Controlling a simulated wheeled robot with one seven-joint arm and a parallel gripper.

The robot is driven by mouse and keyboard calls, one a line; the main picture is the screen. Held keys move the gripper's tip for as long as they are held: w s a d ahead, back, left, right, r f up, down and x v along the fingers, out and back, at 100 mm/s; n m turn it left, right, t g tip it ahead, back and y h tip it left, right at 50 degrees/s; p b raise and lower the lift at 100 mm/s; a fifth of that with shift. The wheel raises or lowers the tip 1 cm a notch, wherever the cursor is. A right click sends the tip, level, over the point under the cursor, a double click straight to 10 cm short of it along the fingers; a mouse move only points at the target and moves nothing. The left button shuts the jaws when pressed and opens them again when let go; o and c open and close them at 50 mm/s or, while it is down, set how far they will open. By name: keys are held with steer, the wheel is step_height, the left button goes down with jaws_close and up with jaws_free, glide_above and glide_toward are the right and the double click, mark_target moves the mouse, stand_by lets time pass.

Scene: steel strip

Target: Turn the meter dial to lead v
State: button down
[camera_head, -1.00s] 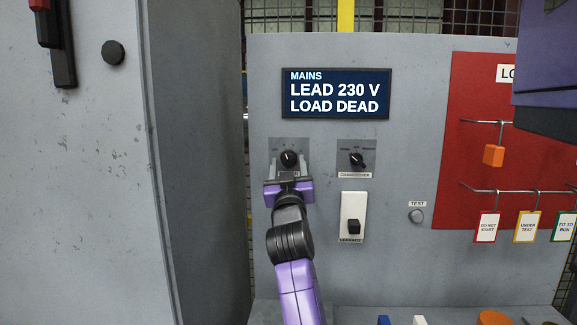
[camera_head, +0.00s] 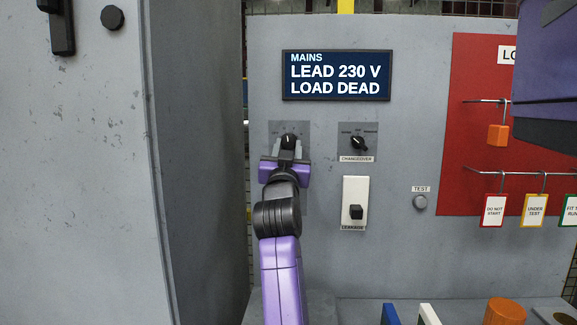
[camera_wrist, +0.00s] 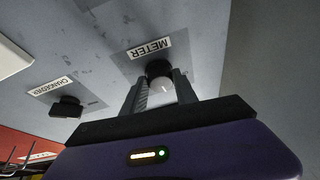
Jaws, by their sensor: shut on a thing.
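The meter dial (camera_head: 289,141) is a black knob on a grey plate (camera_head: 305,128) at the left of the grey panel. My gripper (camera_head: 289,148) is at the dial, its two fingers shut on the knob from either side. In the wrist view the dial (camera_wrist: 159,76) sits between the fingers (camera_wrist: 158,95), below the METER label (camera_wrist: 151,48). The white pointer mark looks roughly upright in the head view; the lettering around it is too small to read. The display (camera_head: 336,76) reads MAINS, LEAD 230 V, LOAD DEAD.
The changeover knob (camera_head: 358,143) is to the right of the dial, with a white switch (camera_head: 355,203) below it. A TEST button (camera_head: 420,202) and a red board (camera_head: 470,130) with hanging tags are further right. A large grey cabinet (camera_head: 80,190) stands at the left.

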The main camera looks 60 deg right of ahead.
steer(key=m+g+b, duration=0.1)
steer(key=b, duration=0.1)
steer(key=m+b, duration=0.2)
steer(key=m+g+b, duration=0.1)
steer(key=b, duration=0.1)
steer(key=shift+w+a+f+m+g+h+b, duration=0.1)
steer(key=shift+w+f+m+g+h+b, duration=0.1)
steer(key=shift+f+m+g+h+b, duration=0.15)
steer(key=m+b, duration=0.1)
steer(key=m+g+b, duration=0.1)
steer(key=m+b, duration=0.1)
steer(key=shift+r+g, duration=0.25)
steer(key=shift+r+m+b, duration=0.1)
steer(key=shift+m+b, duration=0.15)
steer(key=shift+b, duration=0.05)
steer(key=c, duration=1)
jaws_free()
steer(key=shift+o, duration=0.2)
steer(key=v, duration=0.7)
steer(key=shift+a+b, duration=0.4)
steer(key=shift+b, duration=0.05)
